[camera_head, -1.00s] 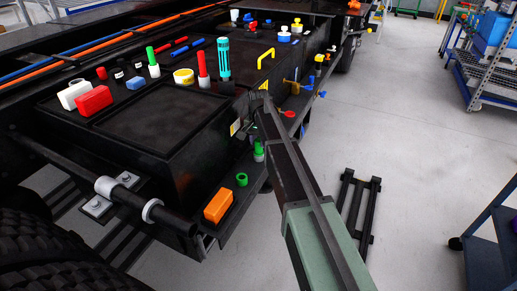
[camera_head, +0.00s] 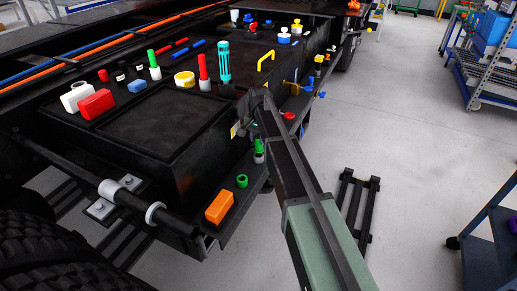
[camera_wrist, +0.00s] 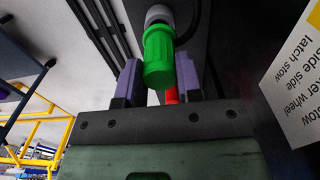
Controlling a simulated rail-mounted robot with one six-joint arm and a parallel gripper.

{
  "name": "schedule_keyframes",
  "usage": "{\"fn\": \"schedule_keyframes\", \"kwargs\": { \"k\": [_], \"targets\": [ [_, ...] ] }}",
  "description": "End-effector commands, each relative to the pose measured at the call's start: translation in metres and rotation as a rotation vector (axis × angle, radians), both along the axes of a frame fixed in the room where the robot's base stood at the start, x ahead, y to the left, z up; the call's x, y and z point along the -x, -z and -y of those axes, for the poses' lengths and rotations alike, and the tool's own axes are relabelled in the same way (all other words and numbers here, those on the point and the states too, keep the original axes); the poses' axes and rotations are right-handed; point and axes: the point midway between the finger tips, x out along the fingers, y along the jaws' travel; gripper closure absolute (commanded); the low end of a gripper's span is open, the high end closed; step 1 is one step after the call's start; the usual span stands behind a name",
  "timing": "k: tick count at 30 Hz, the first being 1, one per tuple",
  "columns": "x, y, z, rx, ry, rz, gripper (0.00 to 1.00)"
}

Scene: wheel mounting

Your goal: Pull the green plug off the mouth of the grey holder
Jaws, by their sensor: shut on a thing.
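The green plug (camera_wrist: 158,58) is between the two purple fingers of my gripper (camera_wrist: 157,72) in the wrist view, and the gripper is shut on it. The grey holder (camera_wrist: 158,14) is at the top of that view, with its mouth against the far end of the plug. I cannot tell how deep the plug sits in it. In the head view the green plug (camera_head: 258,145) shows above the grey holder (camera_head: 259,158), beside the dark side of the vehicle. My gripper's fingers are mostly hidden there by my arm.
A white label (camera_wrist: 297,70) is on the dark panel at right in the wrist view. A red part (camera_wrist: 171,96) shows behind the plug. In the head view a green ring (camera_head: 242,181) and an orange block (camera_head: 219,206) sit on the low ledge nearby.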

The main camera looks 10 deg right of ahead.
Motion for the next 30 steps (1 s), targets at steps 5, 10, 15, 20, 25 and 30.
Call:
{"fn": "schedule_keyframes", "kwargs": {
  "k": [5, 10, 15, 20, 25, 30],
  "targets": [
    [0.000, -0.003, 0.000, 0.000, 0.000, 0.000, 0.96],
    [0.000, -0.016, 0.000, 0.000, 0.000, 0.000, 0.96],
    [0.000, -0.030, 0.000, 0.000, 0.000, 0.000, 0.96],
    [0.000, -0.042, 0.000, 0.000, 0.000, 0.000, 0.96],
    [0.000, -0.053, 0.000, 0.000, 0.000, 0.000, 0.96],
    [0.000, -0.052, 0.000, 0.000, 0.000, 0.000, 0.96]
  ]
}}
